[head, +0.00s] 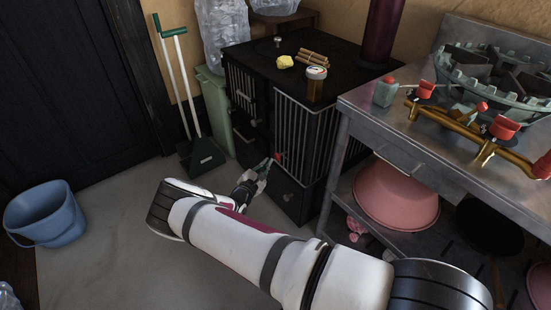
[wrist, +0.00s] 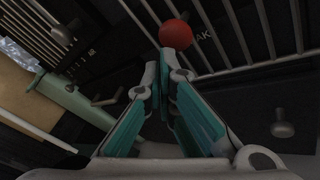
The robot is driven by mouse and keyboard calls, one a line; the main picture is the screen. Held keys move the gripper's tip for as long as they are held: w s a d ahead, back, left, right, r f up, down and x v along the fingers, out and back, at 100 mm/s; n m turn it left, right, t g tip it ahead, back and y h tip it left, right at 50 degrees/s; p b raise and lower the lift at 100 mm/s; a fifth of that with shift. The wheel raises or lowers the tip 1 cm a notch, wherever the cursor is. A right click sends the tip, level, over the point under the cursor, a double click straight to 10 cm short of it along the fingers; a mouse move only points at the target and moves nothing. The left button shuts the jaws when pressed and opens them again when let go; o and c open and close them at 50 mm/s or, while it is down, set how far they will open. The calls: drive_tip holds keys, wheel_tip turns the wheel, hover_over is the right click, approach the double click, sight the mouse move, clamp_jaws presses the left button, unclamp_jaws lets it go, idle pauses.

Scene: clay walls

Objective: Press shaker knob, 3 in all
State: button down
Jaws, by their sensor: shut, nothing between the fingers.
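The black barred stove-like cabinet (head: 292,92) stands ahead of my arm. A round red knob (head: 278,156) is on its front, and I take it as the shaker knob. In the wrist view the red knob (wrist: 176,35) sits just beyond my fingertips, beside partly visible lettering that reads "AK". My gripper (head: 268,164) is shut and empty, close in front of the knob. The fingertips (wrist: 163,62) meet just below the knob in the wrist view; I cannot tell whether they touch it.
A plain metal knob (wrist: 283,129) is on the cabinet front at right. A metal table (head: 400,152) with a pink basin (head: 396,195) below stands close on the right. A green bin (head: 217,110) and dustpan (head: 201,156) are left. Floor is clear toward a blue bucket (head: 45,213).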

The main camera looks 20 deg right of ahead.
drive_tip(key=shift+a, duration=0.1)
drive_tip(key=shift+s+a, duration=0.25)
drive_tip(key=shift+a, duration=0.5)
drive_tip(key=shift+s+a, duration=0.25)
drive_tip(key=shift+a, duration=0.55)
drive_tip(key=shift+s+a, duration=0.25)
drive_tip(key=shift+a, duration=0.5)
drive_tip(key=a+n+b, duration=0.1)
drive_tip(key=n, duration=0.5)
drive_tip(key=a+r+n+b, duration=0.1)
drive_tip(key=n+b, duration=0.1)
drive_tip(key=n, duration=0.4)
drive_tip(key=s+a+n+b, duration=0.1)
drive_tip(key=n+b, duration=0.1)
drive_tip(key=n, duration=0.3)
drive_tip(key=shift+a+r+n, duration=0.4)
drive_tip(key=shift+w+d, duration=0.1)
drive_tip(key=w+d, duration=0.2)
drive_tip(key=d, duration=0.6)
drive_tip(key=shift+w, duration=0.3)
